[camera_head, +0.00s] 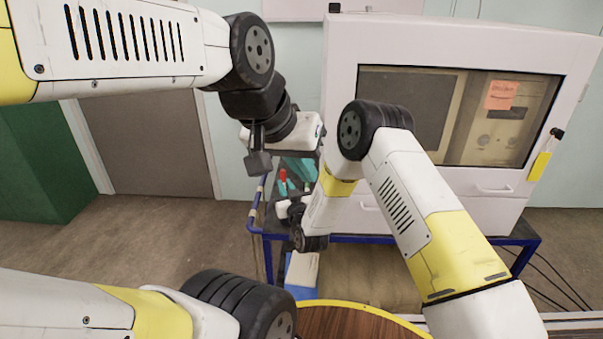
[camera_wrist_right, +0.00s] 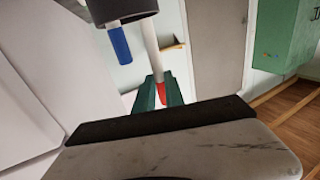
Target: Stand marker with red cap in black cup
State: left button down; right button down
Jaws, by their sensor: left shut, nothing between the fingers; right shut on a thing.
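The marker with the red cap is held in my right gripper (camera_wrist_right: 161,97); its red cap (camera_wrist_right: 162,91) lies between the green fingers. Its pale body (camera_wrist_right: 151,48) extends toward the black cup (camera_wrist_right: 122,9) at the top of the right wrist view. The body overlaps the cup's edge; I cannot tell whether it is inside. In the head view my right gripper (camera_head: 285,186) is small, with the red cap (camera_head: 283,175) showing. My left gripper (camera_head: 302,170) is shut and empty, its teal fingers just right of the cap. The cup is not discernible in the head view.
A blue marker (camera_wrist_right: 120,45) sticks out of the cup. A blue-framed table (camera_head: 345,238) carries a large white cabinet (camera_head: 440,24) with a window. A round wooden top (camera_head: 350,325) is nearer. A green box (camera_head: 40,160) stands far left.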

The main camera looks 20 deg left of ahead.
jog(key=shift+f, duration=1.8)
jog(key=c, duration=1.3)
grip_release()
jog(key=shift+c, duration=0.2)
jog(key=v, duration=0.8)
jog(key=shift+f, duration=0.1)
